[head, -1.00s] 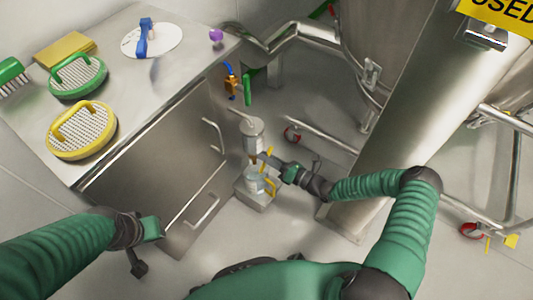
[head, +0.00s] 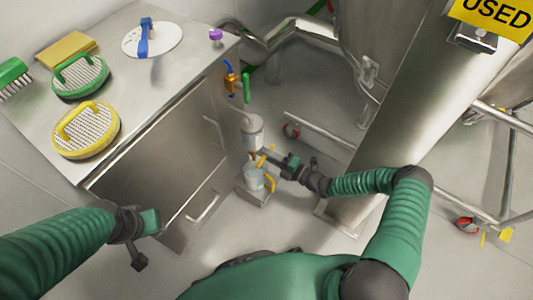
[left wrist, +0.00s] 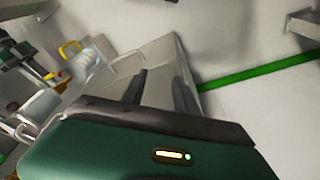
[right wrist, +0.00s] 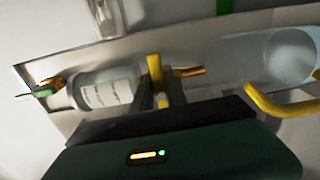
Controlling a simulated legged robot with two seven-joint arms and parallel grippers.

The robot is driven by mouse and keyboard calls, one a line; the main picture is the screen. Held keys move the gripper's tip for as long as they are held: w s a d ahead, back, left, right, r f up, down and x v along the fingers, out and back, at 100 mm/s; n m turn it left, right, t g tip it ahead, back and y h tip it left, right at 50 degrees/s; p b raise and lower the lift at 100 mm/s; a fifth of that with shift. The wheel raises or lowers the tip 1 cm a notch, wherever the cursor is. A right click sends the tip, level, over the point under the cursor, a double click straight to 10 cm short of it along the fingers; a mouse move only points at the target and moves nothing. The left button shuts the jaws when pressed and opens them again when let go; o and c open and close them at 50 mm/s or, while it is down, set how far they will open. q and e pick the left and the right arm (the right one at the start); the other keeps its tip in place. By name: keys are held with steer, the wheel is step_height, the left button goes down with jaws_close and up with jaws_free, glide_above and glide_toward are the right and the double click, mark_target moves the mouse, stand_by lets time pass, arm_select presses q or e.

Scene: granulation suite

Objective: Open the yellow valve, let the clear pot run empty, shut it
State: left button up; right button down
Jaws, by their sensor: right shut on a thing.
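The clear pot (head: 252,135) hangs upright beside the steel cabinet; its pale labelled side shows in the right wrist view (right wrist: 108,92). The yellow valve (head: 262,161) is at its outlet, partly hidden by my right gripper (head: 270,156). In the right wrist view, my right fingers are shut on the yellow valve's lever (right wrist: 155,70). A clear jug (head: 254,178) with a yellow handle stands under the outlet. I cannot make out the liquid level in the pot. My left gripper (left wrist: 160,85) has its fingers apart and empty, in front of the cabinet.
The jug stands on a small steel block (head: 252,197) on the floor. The steel cabinet (head: 178,150) carries sieves, a brush and a white disc. A large steel column (head: 400,110) and pipework stand at right. Bare floor shows between cabinet and column.

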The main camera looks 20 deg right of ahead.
steer(key=shift+w+d+f+m, duration=0.1)
steer(key=shift+d+m, duration=0.15)
steer(key=shift+m, duration=0.05)
steer(key=c, duration=1.3)
jaws_free()
steer(key=shift+f, duration=0.1)
steer(key=shift+a, duration=0.1)
steer(key=p+v, duration=0.2)
steer(key=v, duration=0.5)
steer(key=shift+s+d, duration=0.2)
steer(key=shift+s, duration=0.05)
